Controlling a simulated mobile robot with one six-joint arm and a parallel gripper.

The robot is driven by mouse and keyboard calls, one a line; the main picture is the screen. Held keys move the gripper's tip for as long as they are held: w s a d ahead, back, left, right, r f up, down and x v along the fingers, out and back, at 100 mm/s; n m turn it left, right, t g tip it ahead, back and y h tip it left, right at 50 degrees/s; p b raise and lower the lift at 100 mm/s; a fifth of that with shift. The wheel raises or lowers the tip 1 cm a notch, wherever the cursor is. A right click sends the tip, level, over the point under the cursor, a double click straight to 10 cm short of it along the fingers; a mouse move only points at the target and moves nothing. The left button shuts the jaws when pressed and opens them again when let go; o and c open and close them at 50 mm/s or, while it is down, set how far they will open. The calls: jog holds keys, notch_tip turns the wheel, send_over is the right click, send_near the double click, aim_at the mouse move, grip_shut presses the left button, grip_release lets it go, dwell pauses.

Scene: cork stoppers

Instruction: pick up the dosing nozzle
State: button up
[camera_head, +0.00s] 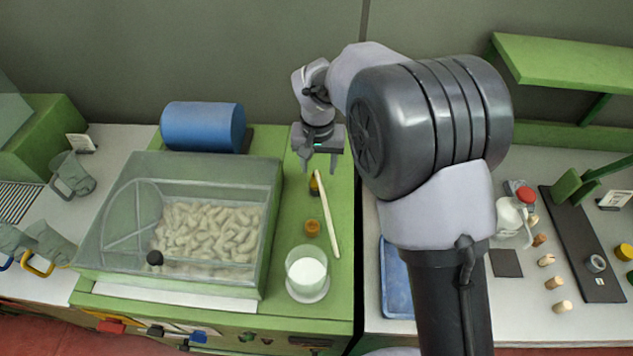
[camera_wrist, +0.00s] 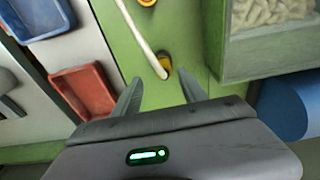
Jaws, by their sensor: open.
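A small yellow-and-dark piece (camera_head: 314,186), which looks like the dosing nozzle, stands on the green counter, though I cannot be sure of its identity. It also shows in the wrist view (camera_wrist: 164,62). A long cream rod (camera_head: 327,215) lies right beside it, and I cannot tell if they touch. My gripper (camera_head: 320,168) is open and empty, pointing down above the counter's back part. In the wrist view, the nozzle shows between and just beyond the fingertips (camera_wrist: 160,77), apart from both.
An amber pot (camera_head: 313,228) and a glass of white stuff (camera_head: 307,271) stand nearer the front. A clear-lidded bin of corks (camera_head: 180,165) is close on the left, with a blue cylinder (camera_head: 203,126) behind. A red tray (camera_wrist: 85,90) shows in the wrist view.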

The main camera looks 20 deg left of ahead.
aim_at(316, 175)
jog(key=f, duration=0.2)
jog(key=f+b, duration=0.1)
jog(key=f, duration=0.1)
jog(key=a+f, duration=0.1)
jog(key=f, duration=0.1)
jog(key=shift+w+b, duration=0.35)
jog(key=shift+w, duration=0.05)
jog(key=shift+r, duration=0.1)
jog(key=shift+c, duration=1.3)
grip_shut()
